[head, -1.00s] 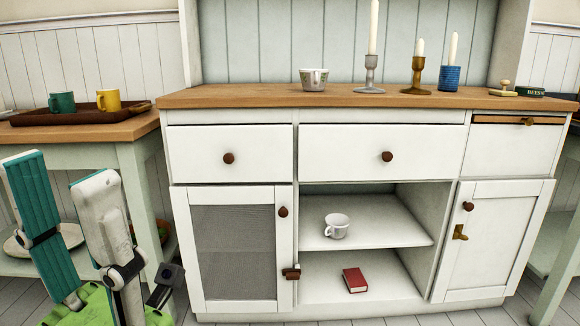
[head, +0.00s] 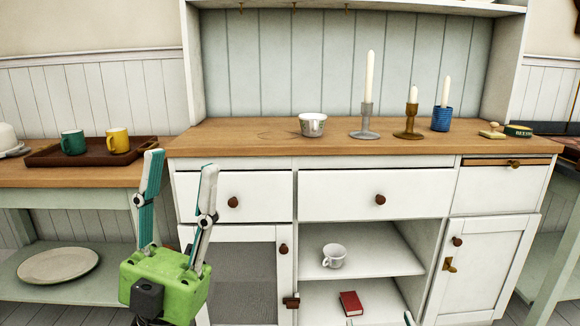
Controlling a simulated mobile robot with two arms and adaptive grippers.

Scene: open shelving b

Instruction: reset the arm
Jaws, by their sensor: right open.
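My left gripper (head: 181,163) stands upright in front of the white cabinet's left side, its green body low and its two teal-and-grey fingers pointing up. The fingers are apart with nothing between them. They overlap the left drawer and the gap by the side table, and touch nothing that I can see. Of my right gripper (head: 380,320), only two fingertips show at the bottom edge, apart, in front of the open shelves. The rest of it is out of view.
The cabinet top (head: 270,140) holds a patterned cup (head: 313,125), several candlesticks and a blue holder (head: 442,120). A tray (head: 85,155) with two mugs lies on the left table. A white cup (head: 334,256) and red book (head: 351,303) are on the open shelves.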

